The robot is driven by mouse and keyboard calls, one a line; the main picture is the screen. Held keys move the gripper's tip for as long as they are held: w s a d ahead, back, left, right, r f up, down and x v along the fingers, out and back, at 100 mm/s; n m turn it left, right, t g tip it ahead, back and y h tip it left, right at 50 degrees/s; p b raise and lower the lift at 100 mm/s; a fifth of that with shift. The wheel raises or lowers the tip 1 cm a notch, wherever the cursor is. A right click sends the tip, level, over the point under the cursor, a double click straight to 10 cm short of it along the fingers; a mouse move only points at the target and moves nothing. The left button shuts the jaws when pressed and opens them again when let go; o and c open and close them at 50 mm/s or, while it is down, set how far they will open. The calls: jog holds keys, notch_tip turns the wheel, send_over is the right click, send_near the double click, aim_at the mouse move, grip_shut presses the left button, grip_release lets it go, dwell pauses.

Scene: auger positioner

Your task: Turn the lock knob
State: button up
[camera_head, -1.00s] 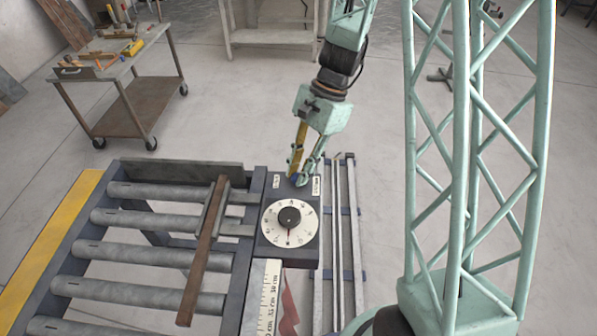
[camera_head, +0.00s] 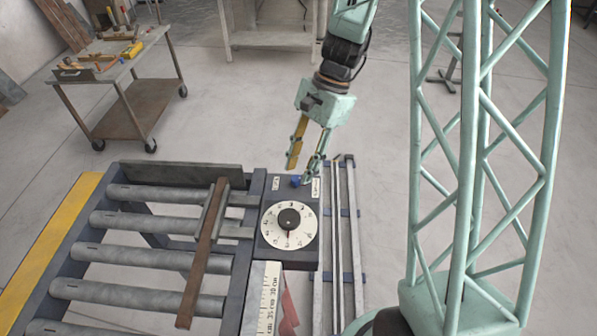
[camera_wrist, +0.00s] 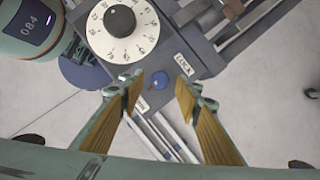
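The lock knob is a small blue knob (camera_head: 295,181) on the dark box, at the far end beyond the dial. In the wrist view the blue knob (camera_wrist: 160,80) shows between my fingertips, near a label reading LOCK (camera_wrist: 184,64). My gripper (camera_head: 300,175) is open, with its yellow-padded fingers spread over the knob. The wrist view also shows my gripper (camera_wrist: 162,86) open, one finger on each side of the knob, with visible gaps. Nothing is held. I cannot tell the exact height of the fingertips above the box.
A white numbered dial (camera_head: 290,226) with a black centre sits on the box. Rollers (camera_head: 150,256) and a wooden bar (camera_head: 206,250) lie to the left. Rails (camera_head: 347,250) run along the right. A tool cart (camera_head: 130,108) stands at the back left.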

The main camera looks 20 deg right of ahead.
jog(key=v, duration=0.9)
jog(key=shift+r, duration=0.3)
dwell(0.4)
jog(key=s+a+r+n+t+h+b, duration=0.1)
jog(key=s+a+r+n, duration=0.15)
jog(key=s+r, duration=0.3)
jog(key=s+a+r+n+t+h+b, duration=0.1)
jog(key=s+r+n+b, duration=0.1)
jog(key=s+r+n, duration=0.3)
jog(key=s+r+n+t+h+b, duration=0.1)
jog(key=s+r+n, duration=0.2)
jog(key=s, duration=0.6)
jog(key=s+a+r+n+t+h+b, duration=0.1)
jog(key=s+r+n+t+b, duration=0.1)
jog(key=s, duration=0.6)
jog(key=shift+s+r+n+t, duration=0.35)
jog(key=shift+r+n, duration=0.2)
jog(key=shift+n, duration=0.2)
dwell(1.2)
